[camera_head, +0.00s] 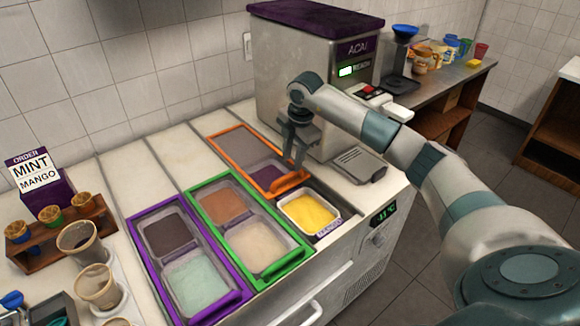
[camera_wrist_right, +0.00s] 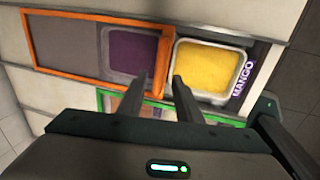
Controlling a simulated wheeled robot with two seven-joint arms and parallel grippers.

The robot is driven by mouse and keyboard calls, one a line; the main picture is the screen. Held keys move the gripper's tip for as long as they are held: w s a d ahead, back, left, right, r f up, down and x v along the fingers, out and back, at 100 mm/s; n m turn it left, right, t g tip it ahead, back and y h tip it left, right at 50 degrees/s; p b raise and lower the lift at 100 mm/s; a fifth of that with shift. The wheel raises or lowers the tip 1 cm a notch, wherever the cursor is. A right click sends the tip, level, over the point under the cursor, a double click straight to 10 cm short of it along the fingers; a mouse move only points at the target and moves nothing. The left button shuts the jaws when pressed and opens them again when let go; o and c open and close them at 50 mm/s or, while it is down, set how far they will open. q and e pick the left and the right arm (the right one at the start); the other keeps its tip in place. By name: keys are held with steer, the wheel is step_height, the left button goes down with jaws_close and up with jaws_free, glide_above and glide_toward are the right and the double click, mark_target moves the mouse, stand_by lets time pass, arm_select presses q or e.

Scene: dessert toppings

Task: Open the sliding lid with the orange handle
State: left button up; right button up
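The orange-framed sliding lid (camera_head: 221,131) lies back toward the wall, over a grey section and a purple-filled tub (camera_head: 266,174). Its orange handle (camera_head: 289,184) is at the front end, and also shows in the right wrist view (camera_wrist_right: 163,60). In front of it, the yellow mango tub (camera_head: 307,213) is uncovered. My right gripper (camera_head: 294,160) points down at the handle. In the right wrist view its two fingers (camera_wrist_right: 158,80) are apart, one on each side of the handle's line, with a gap between them. Contact with the handle cannot be told. My left gripper is not in view.
Green-framed (camera_head: 195,190) and purple-framed (camera_head: 134,222) lids lie to the left, over their tubs. The acai machine (camera_head: 285,75) stands close behind my right gripper. A grey scale-like device (camera_head: 359,164) is to the right. Cups and a cone rack stand at far left.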

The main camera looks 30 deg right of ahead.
mark_target(289, 174)
steer(key=shift+w+f+p, duration=0.2)
steer(key=shift+f, duration=0.75)
steer(key=shift+w+f+p, duration=0.2)
steer(key=shift+f+p, duration=0.05)
steer(key=shift+f, duration=0.7)
steer(key=shift+w+f+p, duration=0.2)
steer(key=shift+f, duration=0.75)
jaws_close()
